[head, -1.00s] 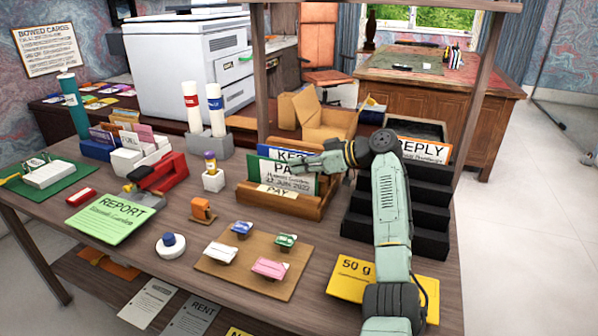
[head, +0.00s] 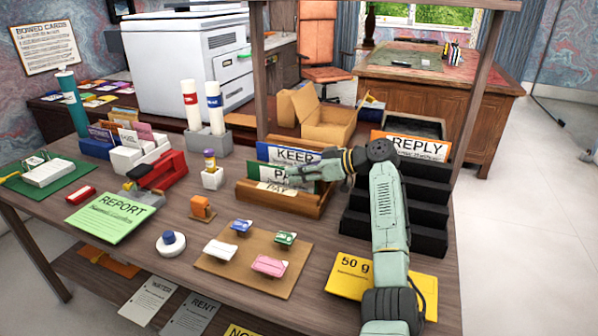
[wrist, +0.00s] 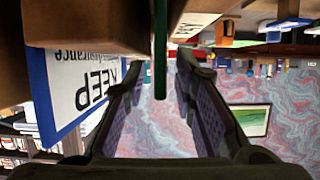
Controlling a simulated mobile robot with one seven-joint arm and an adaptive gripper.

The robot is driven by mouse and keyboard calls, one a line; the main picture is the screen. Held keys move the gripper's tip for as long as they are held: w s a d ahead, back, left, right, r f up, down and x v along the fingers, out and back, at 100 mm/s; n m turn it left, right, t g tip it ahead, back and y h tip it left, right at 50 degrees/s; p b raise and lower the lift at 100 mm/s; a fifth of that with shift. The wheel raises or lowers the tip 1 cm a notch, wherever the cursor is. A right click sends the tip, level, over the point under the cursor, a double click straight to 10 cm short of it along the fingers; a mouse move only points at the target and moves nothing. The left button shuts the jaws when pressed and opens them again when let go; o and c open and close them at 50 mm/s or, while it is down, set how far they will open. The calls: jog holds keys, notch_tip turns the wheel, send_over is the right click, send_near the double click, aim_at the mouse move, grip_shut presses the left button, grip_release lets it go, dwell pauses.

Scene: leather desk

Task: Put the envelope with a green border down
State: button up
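The green-bordered envelope (head: 285,172), marked PA..., stands in the wooden holder (head: 312,206) with the PAY label, in front of the blue-bordered KEEP envelope (head: 288,154). My gripper (head: 303,172) is at its right side and hides part of its face. In the wrist view the green-bordered envelope (wrist: 160,50) shows edge-on as a thin green strip. My gripper's fingers (wrist: 160,75) are apart, one on each side of that strip, with clear gaps. The KEEP envelope (wrist: 75,80) appears upside down at the left there. The envelope's lower part is hidden inside the holder.
A black stepped rack (head: 395,215) with a REPLY card (head: 410,146) stands just right of the holder. A cork board (head: 240,272) with small coloured pieces, an orange block (head: 201,208) and a 50 g card (head: 345,278) lie in front.

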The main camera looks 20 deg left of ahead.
jog(key=shift+r, duration=0.15)
jog(key=p+v, duration=0.1)
jog(key=v, duration=1.1)
jog(key=shift+d+p, duration=0.2)
jog(key=shift+p, duration=0.2)
jog(key=shift+a, duration=0.1)
jog(key=shift+a, duration=0.1)
